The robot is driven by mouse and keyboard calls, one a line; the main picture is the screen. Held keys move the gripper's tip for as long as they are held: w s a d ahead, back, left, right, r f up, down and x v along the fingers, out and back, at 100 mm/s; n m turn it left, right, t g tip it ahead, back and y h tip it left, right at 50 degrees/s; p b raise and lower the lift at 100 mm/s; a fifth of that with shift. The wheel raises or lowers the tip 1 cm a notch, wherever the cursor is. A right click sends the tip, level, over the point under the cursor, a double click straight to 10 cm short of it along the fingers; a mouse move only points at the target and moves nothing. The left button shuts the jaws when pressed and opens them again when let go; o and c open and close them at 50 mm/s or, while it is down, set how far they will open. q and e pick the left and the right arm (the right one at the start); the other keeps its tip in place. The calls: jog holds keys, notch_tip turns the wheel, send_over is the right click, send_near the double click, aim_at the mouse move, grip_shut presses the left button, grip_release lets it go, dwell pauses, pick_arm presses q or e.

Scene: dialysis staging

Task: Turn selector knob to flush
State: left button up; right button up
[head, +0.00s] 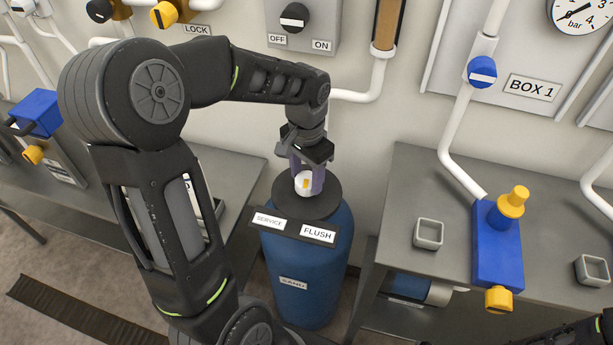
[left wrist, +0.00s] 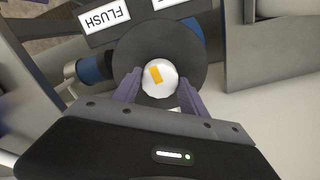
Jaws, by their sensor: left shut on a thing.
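The selector knob (head: 303,184) is a white round knob with a yellow mark, on the dark top of a blue cylinder (head: 305,270). It also shows in the left wrist view (left wrist: 160,78), where its yellow mark slants a little toward the FLUSH label (left wrist: 104,16). The SERVICE label (head: 269,221) and the FLUSH label (head: 318,234) sit on a dark plate at the cylinder's front edge. My left gripper (head: 307,181) points down from above, shut on the knob with one purple finger on each side. My right gripper is not in view.
A grey table (head: 400,200) at the right holds a blue valve block (head: 497,245) and small grey square cups (head: 428,233). Another grey table (head: 235,180) stands at the left. The wall behind carries white pipes and an OFF/ON switch (head: 294,18).

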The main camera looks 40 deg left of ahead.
aim_at(307, 179)
pick_arm(q)
jog(key=n, duration=0.3)
jog(key=shift+n+b, duration=0.3)
jog(key=shift+n, duration=2)
jog(key=o, duration=1.4)
jog(key=shift+c, duration=0.2)
notch_tip(307, 179, up, 8)
jog(key=shift+f, duration=0.1)
